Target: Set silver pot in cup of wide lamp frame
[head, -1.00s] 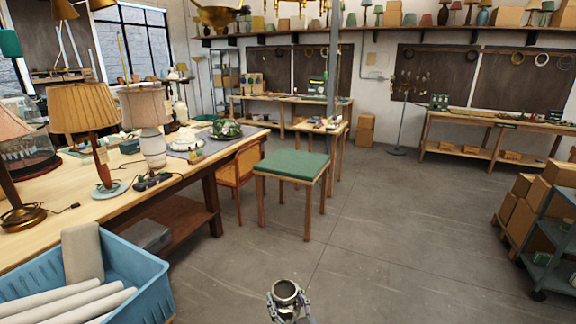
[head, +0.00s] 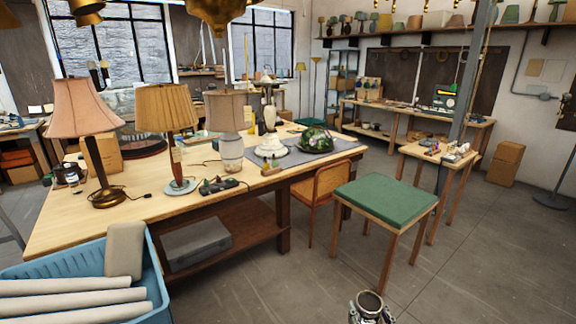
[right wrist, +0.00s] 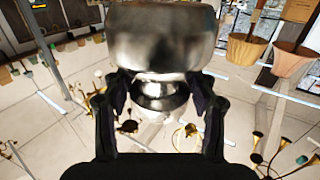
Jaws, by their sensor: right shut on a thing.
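The silver pot (head: 369,302) is at the bottom edge of the head view, right of centre, with its round dark opening facing up. My right gripper (head: 370,317) is shut on it, above the floor and in front of the green-topped stool. In the right wrist view the shiny pot (right wrist: 160,38) fills the upper middle, and the gripper's fingers (right wrist: 160,98) close on its narrower part from both sides. I cannot tell which thing is the wide lamp frame; a pale lamp with a broad white base (head: 270,147) stands on the workbench. My left gripper is out of view.
The wooden workbench (head: 75,228) carries several shaded lamps and a green glass shade (head: 313,140). A blue crate (head: 165,302) with pale rolls stands at the lower left. The green stool (head: 388,199) and a chair (head: 330,182) stand beside the bench.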

